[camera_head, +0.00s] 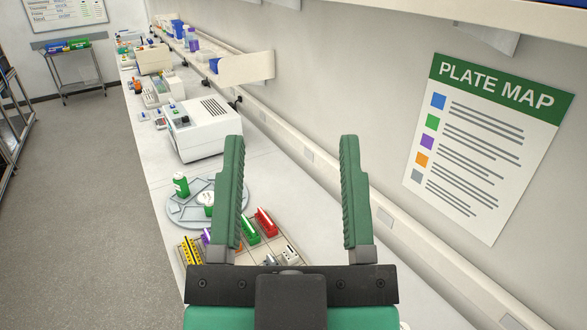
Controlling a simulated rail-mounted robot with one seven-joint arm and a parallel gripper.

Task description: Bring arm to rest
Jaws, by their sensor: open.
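My gripper (291,150) is in the lower middle of the head camera view, raised in front of the white bench. Its two green ribbed fingers stand wide apart and point up in the picture. Nothing is between them; bench and wall show through the gap. The wide dark bracket and green body below the fingers hide part of the bench and the near part of a rack.
Behind the left finger is a round grey tray (178,211) with a green-labelled bottle (181,185). A rack holds red (266,222), green and yellow items. A white instrument (203,128) stands farther along the bench. A plate map poster (484,150) hangs right. Open floor (80,200) lies left.

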